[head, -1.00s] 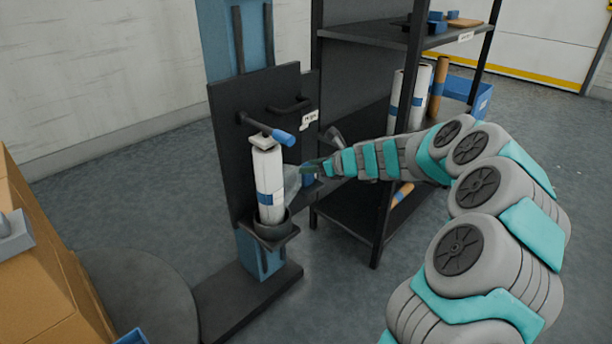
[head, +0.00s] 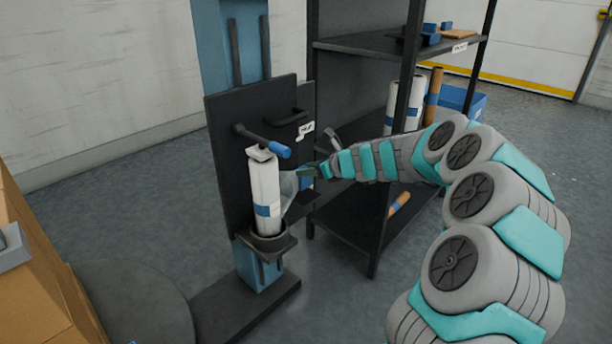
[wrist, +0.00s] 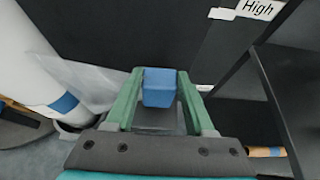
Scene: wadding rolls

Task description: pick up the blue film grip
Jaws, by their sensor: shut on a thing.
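The blue film grip (wrist: 158,88) is a small blue block between the two green fingers of my gripper (wrist: 160,84) in the wrist view. My gripper is shut on it. In the head view my gripper (head: 308,172) is small, just right of the white roll (head: 265,190), and the grip is hard to make out there. A translucent film (wrist: 88,82) runs from beside the white roll toward the grip; where it joins the grip is hidden behind the left finger.
The roll stands in a dark cup (head: 270,243) on a black panel (head: 228,165) with a blue-tipped lever (head: 279,150) above. A cardboard box (head: 30,270) is at lower left.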

